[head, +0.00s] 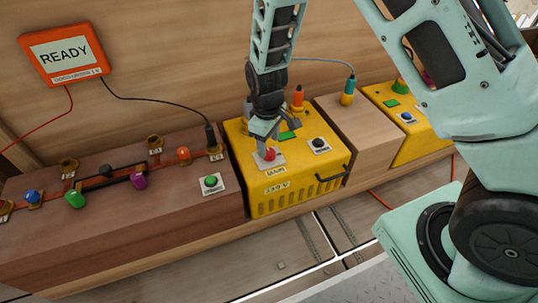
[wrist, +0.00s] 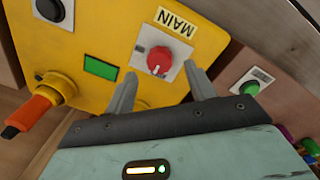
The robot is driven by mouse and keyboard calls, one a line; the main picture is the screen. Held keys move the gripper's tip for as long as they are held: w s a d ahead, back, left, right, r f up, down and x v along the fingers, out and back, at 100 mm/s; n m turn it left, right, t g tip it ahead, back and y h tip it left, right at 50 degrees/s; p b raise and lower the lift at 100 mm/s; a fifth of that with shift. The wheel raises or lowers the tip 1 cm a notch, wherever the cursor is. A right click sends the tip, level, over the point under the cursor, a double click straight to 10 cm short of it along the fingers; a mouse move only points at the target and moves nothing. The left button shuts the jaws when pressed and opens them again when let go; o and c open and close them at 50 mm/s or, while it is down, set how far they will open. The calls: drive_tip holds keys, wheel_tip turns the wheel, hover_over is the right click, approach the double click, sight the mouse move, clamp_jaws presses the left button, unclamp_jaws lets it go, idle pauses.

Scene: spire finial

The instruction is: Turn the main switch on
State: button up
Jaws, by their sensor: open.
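The main switch is a red rotary knob (wrist: 158,60) with a pale pointer line, on a light square plate beside the label "MAIN" (wrist: 175,19). It sits on top of a yellow box (head: 297,199). In the head view the red knob (head: 269,155) shows partly behind my gripper (head: 266,146). In the wrist view my gripper (wrist: 162,92) is open, its two fingers apart on either side of the knob. The knob lies in line with the gap between the fingers. I cannot tell whether the fingers touch it.
A black button (head: 319,143) and a green rectangle (wrist: 100,68) are on the yellow box. An orange plug (wrist: 27,117) stands near its edge. A wooden box with a green button (head: 211,181) and several coloured plugs is at left. A screen reading "READY" (head: 65,54) is on the wall.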

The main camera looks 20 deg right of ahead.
sight(269, 151)
drive_tip(key=shift+f+b, duration=0.6)
drive_tip(key=shift+f, duration=1.25)
drive_tip(key=c, duration=1)
drive_tip(key=shift+r, duration=0.1)
